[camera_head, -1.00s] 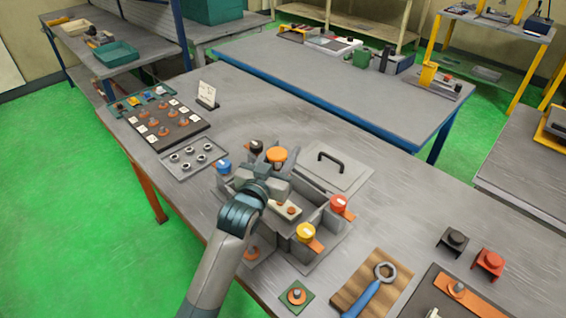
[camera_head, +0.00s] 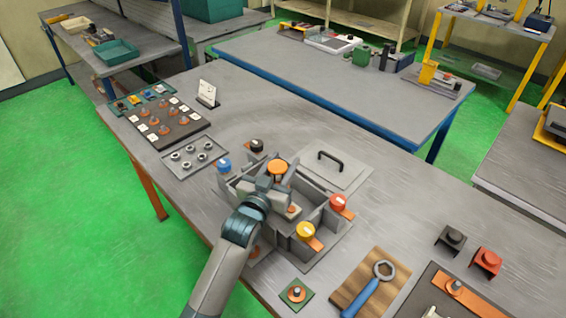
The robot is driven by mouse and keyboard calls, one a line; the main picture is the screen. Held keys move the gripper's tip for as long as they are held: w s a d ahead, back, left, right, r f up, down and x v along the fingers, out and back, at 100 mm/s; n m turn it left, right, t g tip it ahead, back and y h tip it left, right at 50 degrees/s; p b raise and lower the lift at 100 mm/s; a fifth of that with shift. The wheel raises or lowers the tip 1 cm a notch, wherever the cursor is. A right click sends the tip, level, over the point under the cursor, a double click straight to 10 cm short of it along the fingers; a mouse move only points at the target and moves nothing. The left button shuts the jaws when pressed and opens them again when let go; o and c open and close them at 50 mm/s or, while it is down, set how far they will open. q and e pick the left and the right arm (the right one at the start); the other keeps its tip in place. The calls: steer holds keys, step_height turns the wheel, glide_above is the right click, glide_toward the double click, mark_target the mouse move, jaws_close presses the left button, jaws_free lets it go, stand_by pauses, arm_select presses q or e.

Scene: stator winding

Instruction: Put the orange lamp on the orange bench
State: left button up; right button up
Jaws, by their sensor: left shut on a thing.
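The orange lamp (camera_head: 277,167) shows as a round orange top at the tip of my left gripper (camera_head: 274,182). My left gripper is shut on it, over the back part of a grey walled fixture (camera_head: 325,245). The gripper hides the lamp's lower part, so I cannot tell whether it touches the fixture. The orange bench (camera_head: 420,205) is the near grey-topped table with an orange leg (camera_head: 148,190). The fixture stands on it. My right gripper is not in view.
Blue (camera_head: 224,165), black (camera_head: 257,145), red (camera_head: 338,202) and yellow (camera_head: 305,230) round-topped parts surround the fixture. A grey plate with a black handle (camera_head: 330,155) lies behind. A wrench (camera_head: 375,288) lies at front right. Bare bench top lies to the right.

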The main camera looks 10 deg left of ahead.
arm_select(q)
steer(key=shift+f, duration=0.4)
steer(key=o, duration=1.2)
steer(key=shift+r, duration=0.15)
steer(key=shift+r, duration=0.65)
steer(key=s+a+b, duration=0.2)
steer(key=s, duration=0.9)
steer(key=shift+s+a+b, duration=0.15)
steer(key=shift+s+b, duration=0.2)
steer(key=shift+s, duration=0.05)
steer(key=shift+o, duration=0.4)
